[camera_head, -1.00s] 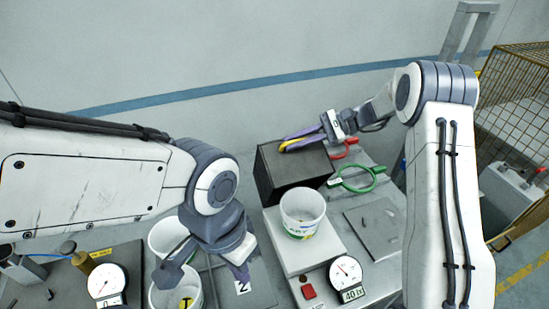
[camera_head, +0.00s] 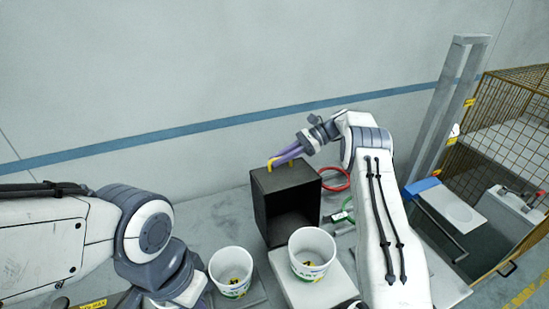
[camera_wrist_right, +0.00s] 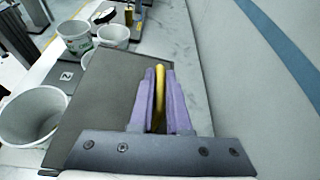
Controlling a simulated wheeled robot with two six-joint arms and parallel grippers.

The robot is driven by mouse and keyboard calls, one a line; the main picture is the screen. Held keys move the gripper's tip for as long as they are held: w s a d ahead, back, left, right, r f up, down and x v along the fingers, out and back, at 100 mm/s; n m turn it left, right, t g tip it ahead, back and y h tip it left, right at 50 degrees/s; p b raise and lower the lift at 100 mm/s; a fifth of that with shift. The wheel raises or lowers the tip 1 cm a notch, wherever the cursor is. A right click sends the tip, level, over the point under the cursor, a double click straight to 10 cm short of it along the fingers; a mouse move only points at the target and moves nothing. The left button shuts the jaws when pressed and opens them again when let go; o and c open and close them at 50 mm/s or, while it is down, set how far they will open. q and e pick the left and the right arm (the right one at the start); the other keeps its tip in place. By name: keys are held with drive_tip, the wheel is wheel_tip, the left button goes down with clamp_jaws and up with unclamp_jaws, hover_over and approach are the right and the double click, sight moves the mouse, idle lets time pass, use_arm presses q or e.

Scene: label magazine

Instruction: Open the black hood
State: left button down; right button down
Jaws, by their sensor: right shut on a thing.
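The black hood (camera_head: 288,203) is a dark box in the middle of the head view. Its near side looks open and shows a dark hollow inside. My right gripper (camera_head: 284,158) is at its top edge, shut on the hood's yellow handle (camera_head: 270,164). In the right wrist view the yellow handle (camera_wrist_right: 160,85) lies between the purple fingers of the right gripper (camera_wrist_right: 160,80), with the hood's grey panel (camera_wrist_right: 105,115) beside it. My left arm is at the lower left of the head view, and its fingers are not visible.
A white tub (camera_head: 312,256) stands in front of the hood, and another white tub (camera_head: 231,272) is left of it. A red ring (camera_head: 347,181) is right of the hood. The wall lies behind. A wire cage (camera_head: 522,110) is at the far right.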

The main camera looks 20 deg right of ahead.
drive_tip(key=shift+w+d+f, duration=0.1)
drive_tip(key=shift+w+d, duration=0.05)
drive_tip(key=shift+d, duration=0.05)
